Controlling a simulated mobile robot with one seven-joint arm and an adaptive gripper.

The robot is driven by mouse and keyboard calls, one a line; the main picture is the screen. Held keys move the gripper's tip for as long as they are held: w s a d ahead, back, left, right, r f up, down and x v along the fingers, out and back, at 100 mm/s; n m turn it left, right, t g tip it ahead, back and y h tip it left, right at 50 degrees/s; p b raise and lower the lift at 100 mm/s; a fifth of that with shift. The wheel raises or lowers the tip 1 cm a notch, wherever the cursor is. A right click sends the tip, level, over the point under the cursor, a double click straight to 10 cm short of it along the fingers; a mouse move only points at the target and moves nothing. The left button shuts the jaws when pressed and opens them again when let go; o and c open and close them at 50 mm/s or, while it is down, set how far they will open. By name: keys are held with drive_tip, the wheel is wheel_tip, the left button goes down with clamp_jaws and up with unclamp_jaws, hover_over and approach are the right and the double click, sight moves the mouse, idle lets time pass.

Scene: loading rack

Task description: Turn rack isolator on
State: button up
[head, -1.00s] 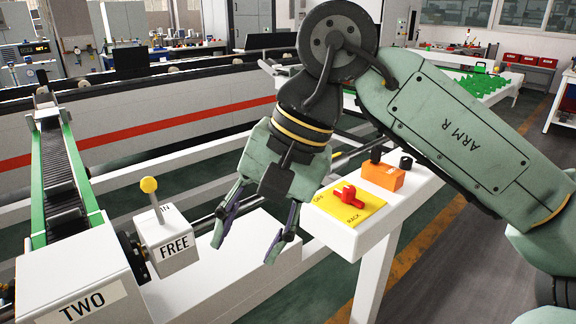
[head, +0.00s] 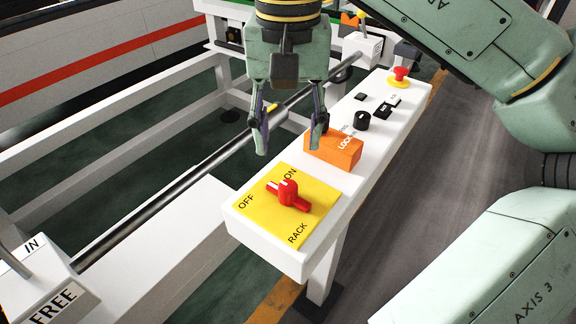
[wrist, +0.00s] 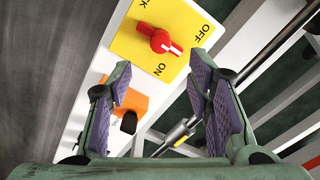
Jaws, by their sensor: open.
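The rack isolator is a red rotary knob (head: 288,193) on a yellow plate (head: 319,193) marked OFF, ON and RACK, at the near end of a white panel. The knob's white-marked end points towards the side between OFF and ON; I cannot tell exactly which it is set to. In the wrist view the red knob (wrist: 160,40) is at the top, beyond my fingertips. My gripper (head: 289,148) is open and empty, above and behind the knob in the head view, apart from it. In the wrist view my gripper (wrist: 160,80) shows purple-padded fingers spread wide.
An orange block (head: 335,152) marked LOCK stands just behind the yellow plate, close to my right finger in the picture. A black knob (head: 362,121) and a red button (head: 400,75) sit further along the panel. A dark rail (head: 180,198) runs along its left.

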sight(288, 186)
wheel_tip(288, 186, down, 10)
drive_tip(key=b, duration=0.7)
drive_tip(key=shift+s+r, duration=0.1)
drive_tip(key=shift+r, duration=0.1)
drive_tip(key=shift+c, duration=0.5)
clamp_jaws()
